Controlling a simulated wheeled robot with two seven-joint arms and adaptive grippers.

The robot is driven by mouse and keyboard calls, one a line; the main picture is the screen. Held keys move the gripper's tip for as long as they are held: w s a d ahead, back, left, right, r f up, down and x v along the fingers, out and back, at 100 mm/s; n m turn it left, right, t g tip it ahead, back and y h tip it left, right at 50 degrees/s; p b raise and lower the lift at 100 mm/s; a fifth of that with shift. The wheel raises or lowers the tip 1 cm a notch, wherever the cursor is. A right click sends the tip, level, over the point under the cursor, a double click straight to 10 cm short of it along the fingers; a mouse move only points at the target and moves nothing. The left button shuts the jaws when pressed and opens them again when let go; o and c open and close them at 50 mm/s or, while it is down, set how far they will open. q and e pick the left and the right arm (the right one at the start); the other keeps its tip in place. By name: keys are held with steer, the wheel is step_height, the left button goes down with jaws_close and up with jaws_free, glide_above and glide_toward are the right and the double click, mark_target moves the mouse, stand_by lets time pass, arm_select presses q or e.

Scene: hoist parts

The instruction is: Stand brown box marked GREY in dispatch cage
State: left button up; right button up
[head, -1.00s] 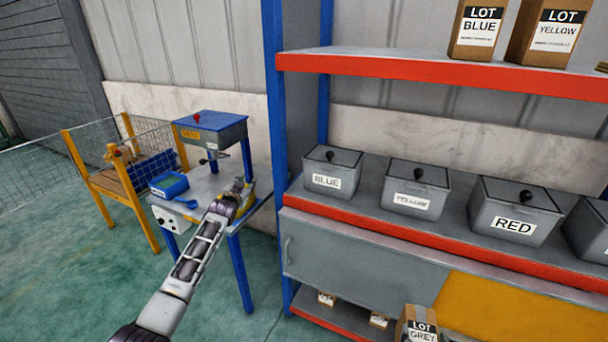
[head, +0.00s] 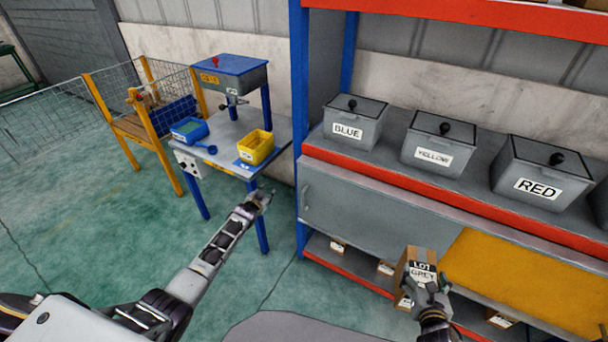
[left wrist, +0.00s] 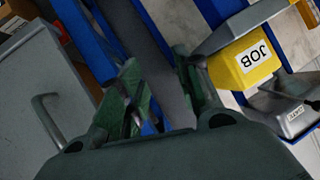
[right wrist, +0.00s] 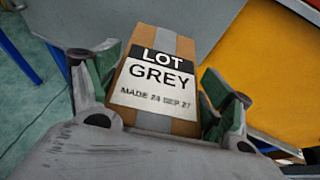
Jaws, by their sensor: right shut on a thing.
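The brown box marked LOT GREY (head: 421,262) is upright in front of the shelf unit at the lower right of the head view. It fills the middle of the right wrist view (right wrist: 160,72), label facing the camera. My right gripper (head: 430,290) is shut on it, one finger on each side. A yellow-posted wire mesh cage (head: 150,128), apparently the dispatch cage, stands at the left beyond the bench; its inside is partly hidden by mesh. My left gripper (head: 262,198) is open and empty before the bench's right side; its parted fingers show in the left wrist view (left wrist: 160,95).
A bench (head: 225,128) with a blue tray (head: 189,131), a yellow tray (head: 256,147) and a press (head: 230,75) stands between cage and shelf unit. Grey bins (head: 355,122) line the shelf. Small boxes (head: 337,246) sit low down. Green floor before the cage is clear.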

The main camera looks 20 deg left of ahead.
arm_select(q)
steer(key=s+d+f+g, duration=0.2)
steer(key=s+f+g, duration=0.4)
steer(key=s+f, duration=2.15)
steer(key=s+d+f+g, duration=0.1)
steer(key=s+f, duration=0.3)
steer(key=s, duration=0.8)
steer(key=s+d+f+g, duration=0.1)
steer(key=s+f, duration=0.4)
steer(key=s, duration=0.7)
steer(key=s+d+f+g, duration=0.1)
steer(key=s+f+g, duration=0.2)
steer(key=s, duration=0.9)
step_height(320, 180, down, 2)
steer(key=shift+s+d+f+g, duration=0.1)
steer(key=shift+s+d+g, duration=0.05)
steer(key=shift+d+g, duration=0.15)
